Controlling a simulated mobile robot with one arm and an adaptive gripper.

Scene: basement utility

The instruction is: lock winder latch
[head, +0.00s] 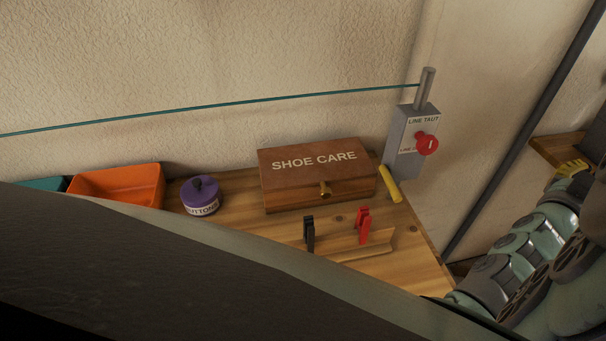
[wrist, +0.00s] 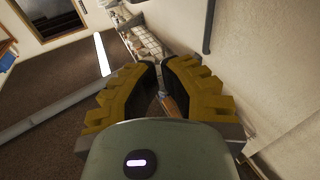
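The winder (head: 408,148) is a grey box on the wall at the right end of the wooden shelf. A "LINE TAUT" label is on its upper face, and a lower label is partly hidden behind a round red knob (head: 427,144). Which part is the latch is not clear. My gripper (head: 572,168) is at the right, apart from the winder. In the wrist view, its fingers (wrist: 162,65) have a narrow empty-looking gap.
On the shelf (head: 420,258) stand a "SHOE CARE" box (head: 315,180), a purple button tin (head: 201,199), an orange bin (head: 120,185), and black (head: 309,234) and red (head: 363,226) clothespins. A dark vertical pole (head: 520,130) stands between winder and gripper.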

